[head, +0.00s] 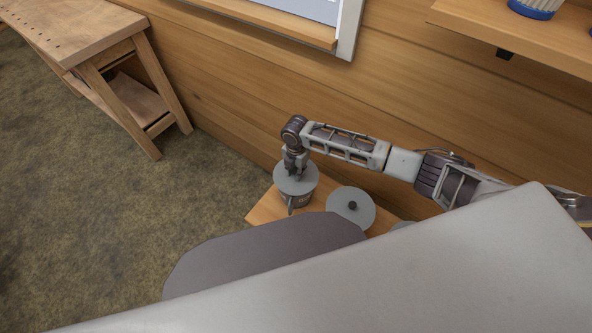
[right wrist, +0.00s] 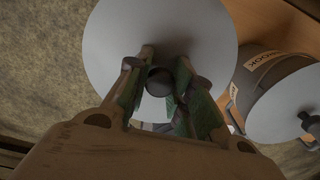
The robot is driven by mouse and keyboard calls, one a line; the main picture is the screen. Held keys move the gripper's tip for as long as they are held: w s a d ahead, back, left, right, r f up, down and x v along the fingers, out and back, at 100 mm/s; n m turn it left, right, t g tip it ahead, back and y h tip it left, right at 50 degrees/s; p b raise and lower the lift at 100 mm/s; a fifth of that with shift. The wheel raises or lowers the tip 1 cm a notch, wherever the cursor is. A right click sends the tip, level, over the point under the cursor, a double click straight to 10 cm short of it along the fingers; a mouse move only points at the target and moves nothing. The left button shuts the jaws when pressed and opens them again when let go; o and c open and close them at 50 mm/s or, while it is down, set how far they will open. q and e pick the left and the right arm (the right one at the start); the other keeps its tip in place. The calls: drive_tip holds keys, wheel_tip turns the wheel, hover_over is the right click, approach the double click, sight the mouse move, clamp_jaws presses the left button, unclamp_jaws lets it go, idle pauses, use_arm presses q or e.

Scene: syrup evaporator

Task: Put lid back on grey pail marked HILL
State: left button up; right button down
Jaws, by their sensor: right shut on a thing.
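My right gripper (head: 296,170) is shut on the knob of a round grey lid (head: 290,184). In the right wrist view the lid (right wrist: 150,32) is a wide pale disc, with its dark knob (right wrist: 159,82) between my fingers (right wrist: 162,80). The label is too small to read. I cannot tell whether the lid touches the rim. My left gripper is not in view.
A second grey pail with its lid on (head: 350,205) stands just right on the wooden bench (head: 262,208); its label (right wrist: 264,66) ends in "OOK". The plank wall (head: 230,110) is close behind. A wooden table (head: 90,35) stands far left, with open floor between.

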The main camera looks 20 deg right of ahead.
drive_tip(key=c, duration=0.7)
unclamp_jaws()
drive_tip(key=shift+r, duration=0.15)
drive_tip(key=shift+r+p, duration=3.4)
drive_tip(key=shift+p, duration=0.35)
clamp_jaws()
drive_tip(key=shift+f+b, duration=1.1)
drive_tip(key=shift+f, duration=1.1)
idle(0.4)
